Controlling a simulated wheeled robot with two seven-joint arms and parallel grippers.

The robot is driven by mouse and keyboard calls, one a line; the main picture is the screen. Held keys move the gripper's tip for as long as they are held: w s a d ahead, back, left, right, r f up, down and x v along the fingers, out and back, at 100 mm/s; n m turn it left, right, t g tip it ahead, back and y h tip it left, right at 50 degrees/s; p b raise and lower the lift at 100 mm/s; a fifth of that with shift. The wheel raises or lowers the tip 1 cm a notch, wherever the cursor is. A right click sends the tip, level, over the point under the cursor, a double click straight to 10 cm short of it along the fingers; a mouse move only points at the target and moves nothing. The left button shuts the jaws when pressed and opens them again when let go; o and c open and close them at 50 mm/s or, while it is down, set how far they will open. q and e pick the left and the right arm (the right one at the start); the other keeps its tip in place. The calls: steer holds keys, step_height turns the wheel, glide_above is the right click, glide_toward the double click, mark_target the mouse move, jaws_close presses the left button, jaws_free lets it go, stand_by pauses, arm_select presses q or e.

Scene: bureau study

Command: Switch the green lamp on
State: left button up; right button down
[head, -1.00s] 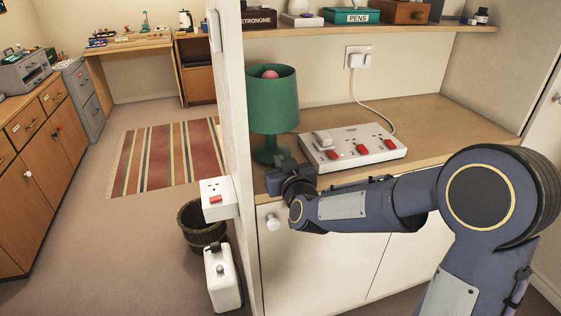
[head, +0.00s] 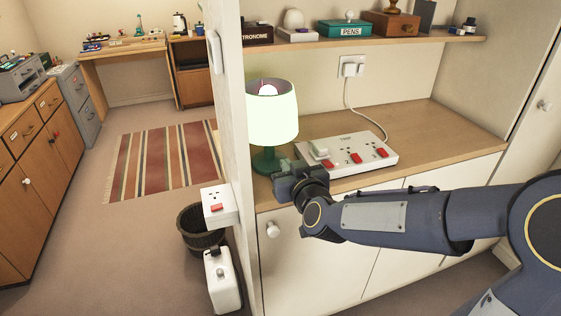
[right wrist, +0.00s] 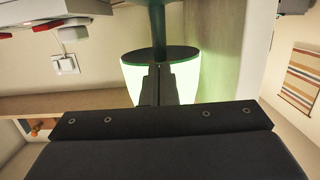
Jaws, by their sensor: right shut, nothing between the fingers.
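The green lamp (head: 271,112) stands at the left end of the wooden counter. Its shade glows pale green-white, with a bright bulb inside, and its base and stem are dark green. My right gripper (head: 284,174) is shut and empty, just in front of the lamp's base. It partly hides the base, and I cannot tell whether it touches it. In the right wrist view the lit shade (right wrist: 190,80) appears upside down behind the closed fingers (right wrist: 158,86). My left gripper is out of view.
A white power strip (head: 373,166) with red switches lies right of the lamp, cabled to a wall socket (head: 351,66). A partition wall (head: 228,100) borders the lamp's left. A shelf (head: 400,43) with boxes is above. The counter's right part (head: 450,140) is clear.

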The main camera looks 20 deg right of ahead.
steer(key=shift+s+r, duration=0.25)
steer(key=shift+s, duration=0.35)
steer(key=shift+s+r, duration=0.2)
steer(key=shift+s, duration=0.35)
steer(key=s+d+f+m+g+y+p, duration=0.1)
steer(key=s+g+p, duration=0.2)
steer(key=s, duration=1)
steer(key=s+d+f+m+g+y+p, duration=0.1)
steer(key=s+g, duration=0.6)
steer(key=s, duration=0.7)
steer(key=shift+s+d+f+y+p, duration=0.3)
steer(key=shift+y+p, duration=0.3)
steer(key=shift+p, duration=0.6)
steer(key=shift+a, duration=0.1)
